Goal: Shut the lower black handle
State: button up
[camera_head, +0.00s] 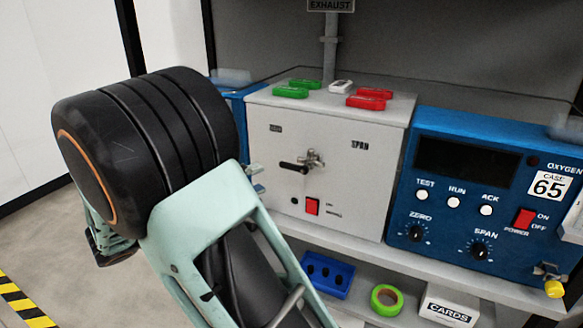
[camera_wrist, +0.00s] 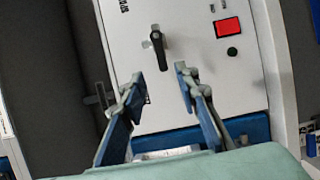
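The black handle (camera_head: 293,167) sits on a metal valve (camera_head: 313,159) on the front of the grey analyser box (camera_head: 335,190). In the head view the handle points left and lies about level. In the wrist view the black handle (camera_wrist: 159,48) stands just beyond the fingertips, roughly between them in line and apart from them. My gripper (camera_wrist: 160,82) is open and empty, with its two fingers spread before the panel. In the head view only a little of my gripper (camera_head: 257,178) shows left of the panel; my arm hides the rest. I see no second black handle clearly.
A red switch (camera_head: 312,206) is below the valve; it also shows in the wrist view (camera_wrist: 227,27). The blue oxygen unit (camera_head: 460,180) stands at right. Green and red pieces lie on the box. A blue tray (camera_head: 347,285), green tape (camera_head: 386,300) and cards box (camera_head: 449,308) are below.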

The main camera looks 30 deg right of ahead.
aim_at(286, 167)
jog(key=b+x, duration=0.1)
jog(key=x, duration=0.9)
jog(key=shift+w+d+f, duration=0.15)
jog(key=shift+w+d, duration=0.05)
jog(key=shift+d, duration=0.05)
grip_shut()
